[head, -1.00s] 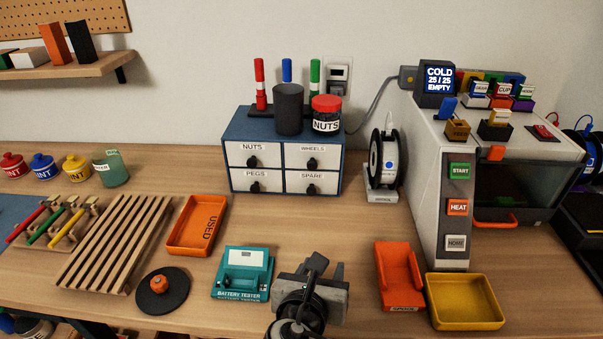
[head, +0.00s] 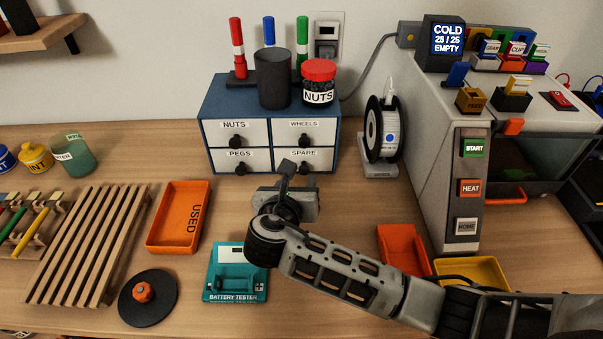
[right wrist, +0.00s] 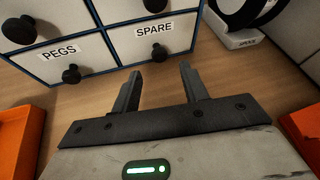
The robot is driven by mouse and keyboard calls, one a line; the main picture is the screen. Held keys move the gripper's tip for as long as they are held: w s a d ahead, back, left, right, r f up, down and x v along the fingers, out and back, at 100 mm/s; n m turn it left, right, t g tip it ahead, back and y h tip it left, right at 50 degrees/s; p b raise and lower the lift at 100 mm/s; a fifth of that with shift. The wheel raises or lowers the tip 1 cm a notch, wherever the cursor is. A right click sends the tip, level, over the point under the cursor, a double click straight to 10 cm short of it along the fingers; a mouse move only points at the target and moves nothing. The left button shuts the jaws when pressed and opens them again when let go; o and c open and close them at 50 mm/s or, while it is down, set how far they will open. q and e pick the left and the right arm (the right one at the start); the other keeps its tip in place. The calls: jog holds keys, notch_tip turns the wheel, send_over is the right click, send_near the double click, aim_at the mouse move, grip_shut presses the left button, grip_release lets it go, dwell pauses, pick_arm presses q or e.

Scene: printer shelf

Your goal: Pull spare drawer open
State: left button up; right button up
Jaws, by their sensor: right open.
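The blue drawer cabinet (head: 209,103) stands at the back of the table with four labelled white fronts. The SPARE drawer (head: 316,156) is its lower right one and looks shut. In the right wrist view the SPARE drawer (right wrist: 177,45) is at the top, with its black knob (right wrist: 160,54) below the label. My right gripper (head: 287,172) is in front of the cabinet's lower row; in the right wrist view its two fingers (right wrist: 160,82) are apart and empty, pointing toward the SPARE knob without visibly touching it. My left gripper is not in view.
A dark cup (head: 272,80) and a NUTS jar (head: 318,88) stand on the cabinet. A filament spool (head: 382,132) is right of it. The orange USED tray (head: 178,217) and teal battery tester (head: 234,275) lie in front. The printer (head: 455,185) stands at right.

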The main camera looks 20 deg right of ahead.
aim_at(303, 171)
jog(key=x, duration=0.5)
jog(key=shift+w, duration=0.15)
